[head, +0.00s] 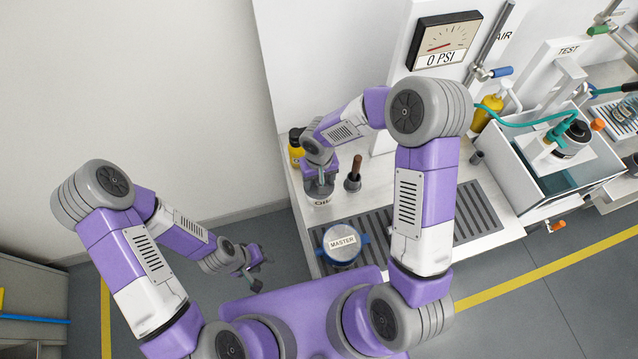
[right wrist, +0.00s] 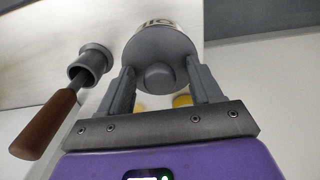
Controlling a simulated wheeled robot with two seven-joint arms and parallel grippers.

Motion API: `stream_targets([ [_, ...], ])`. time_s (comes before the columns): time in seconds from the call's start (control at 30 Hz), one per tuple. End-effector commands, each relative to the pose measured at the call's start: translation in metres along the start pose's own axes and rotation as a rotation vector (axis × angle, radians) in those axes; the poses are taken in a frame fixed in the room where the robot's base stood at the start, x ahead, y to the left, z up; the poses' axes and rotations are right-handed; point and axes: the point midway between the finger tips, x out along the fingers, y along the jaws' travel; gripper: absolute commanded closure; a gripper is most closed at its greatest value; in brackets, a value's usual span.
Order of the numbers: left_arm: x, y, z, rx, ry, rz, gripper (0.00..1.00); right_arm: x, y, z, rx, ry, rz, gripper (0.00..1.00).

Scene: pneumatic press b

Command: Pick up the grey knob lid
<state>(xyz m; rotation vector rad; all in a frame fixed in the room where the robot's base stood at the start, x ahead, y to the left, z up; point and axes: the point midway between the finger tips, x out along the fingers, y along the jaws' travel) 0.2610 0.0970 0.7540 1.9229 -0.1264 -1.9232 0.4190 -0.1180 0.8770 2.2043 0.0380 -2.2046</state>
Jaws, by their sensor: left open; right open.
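The grey knob lid (right wrist: 158,52) is round with a round knob in its middle. It sits on a light-coloured can with dark lettering (head: 321,201), standing on the white bench. My right gripper (right wrist: 160,78) is open at the lid, one finger on each side of the knob, with gaps between knob and fingers. In the head view, my right gripper (head: 319,186) covers most of the lid. My left gripper (head: 257,276) is open and empty, low over the floor at the left of the bench.
A brown-handled tool in a grey holder (right wrist: 95,58) stands close beside the can; the holder also shows in the head view (head: 352,184). Yellow bottles (head: 296,155) stand behind. A blue-handled pot marked MASTER (head: 342,242) stands on the slatted grate in front.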

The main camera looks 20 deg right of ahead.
Motion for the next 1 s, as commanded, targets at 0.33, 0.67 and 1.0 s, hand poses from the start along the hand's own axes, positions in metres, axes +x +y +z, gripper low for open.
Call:
stream_targets([
  [0.33,0.0,0.0,0.0,0.0,0.0,0.0,0.57,-0.001,0.0,0.0,0.0,0.0,0.0,0.72],
  [0.67,0.0,0.0,0.0,0.0,0.0,0.0,0.57,-0.001,0.0,0.0,0.0,0.001,0.0,0.96],
  [1.0,-0.008,0.003,0.0,0.0,0.0,0.0,0.57,-0.047,0.0,-0.001,0.001,0.006,0.0,0.96],
])
